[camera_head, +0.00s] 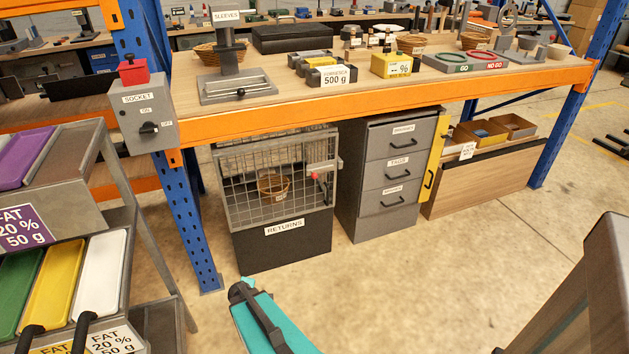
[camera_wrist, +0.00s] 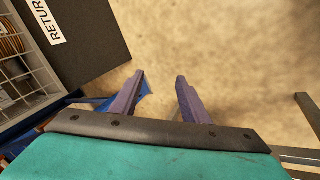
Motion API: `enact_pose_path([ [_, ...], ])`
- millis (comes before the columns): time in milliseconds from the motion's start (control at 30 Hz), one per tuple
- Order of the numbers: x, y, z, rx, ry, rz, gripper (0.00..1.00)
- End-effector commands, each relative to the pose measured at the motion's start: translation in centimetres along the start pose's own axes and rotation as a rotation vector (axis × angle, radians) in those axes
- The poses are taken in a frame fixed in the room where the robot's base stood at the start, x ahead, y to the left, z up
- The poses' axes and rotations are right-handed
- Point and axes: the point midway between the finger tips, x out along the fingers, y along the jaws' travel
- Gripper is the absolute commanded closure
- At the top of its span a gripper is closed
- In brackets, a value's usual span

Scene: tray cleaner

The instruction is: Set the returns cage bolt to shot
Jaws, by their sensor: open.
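The returns cage (camera_head: 279,205) stands on the floor under the workbench, with a wire mesh front and a dark lower panel labelled RETURNS. A grey bolt (camera_head: 322,166) with a red knob (camera_head: 314,176) sits at the right edge of the mesh front. Whether the bolt is shot or drawn is too small to tell. A small basket (camera_head: 273,186) shows behind the mesh. In the wrist view my gripper (camera_wrist: 160,82) is open and empty over bare floor. The cage's dark panel (camera_wrist: 85,35) is at its upper left there; the bolt is not in that view.
A grey drawer unit (camera_head: 388,175) stands right of the cage. The blue rack post (camera_head: 187,220) is close on its left, with the socket switch box (camera_head: 146,115) above. A tray stand (camera_head: 100,225) is at the far left. The floor (camera_head: 400,290) in front is clear.

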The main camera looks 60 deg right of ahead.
Motion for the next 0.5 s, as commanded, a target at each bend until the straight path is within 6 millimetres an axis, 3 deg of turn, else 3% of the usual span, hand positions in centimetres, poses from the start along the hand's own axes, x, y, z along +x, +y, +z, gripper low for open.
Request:
enact_pose_path([
  [33, 0.8, 2.5, 0.5, -0.022, 0.018, 0.050, 0.58],
  [233, 1.2, 12.0, 2.3, -0.158, 0.073, 0.260, 0.58],
  [500, -0.5, 24.1, 6.7, -0.363, 0.068, 0.556, 0.58],
])
